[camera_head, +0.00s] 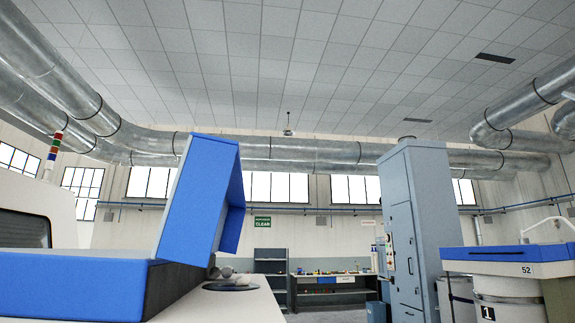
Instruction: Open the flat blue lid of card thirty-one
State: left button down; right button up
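A blue, box-like cover (193,200) stands raised and tilted on the pale machine at the left. A low, flat blue cover (70,287) lies level in front of it, at the lower left. No number shows on this machine, so I cannot tell whether it is card thirty-one or which blue part is its lid. At the right, another machine marked 52 has a flat blue top (505,254), lying level. Neither of my grippers can be made out in the head view.
Small grey rounded parts and a dark disc (230,287) sit on the pale top beside the raised cover. A tall blue-grey cabinet (418,225) stands right of centre. A workbench (333,284) and shelf (270,272) are at the back. A white can (506,306) marked 1 stands below machine 52.

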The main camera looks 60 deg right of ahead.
aim_at(205, 211)
jog(key=z, duration=1.2)
jog(key=k, duration=0.2)
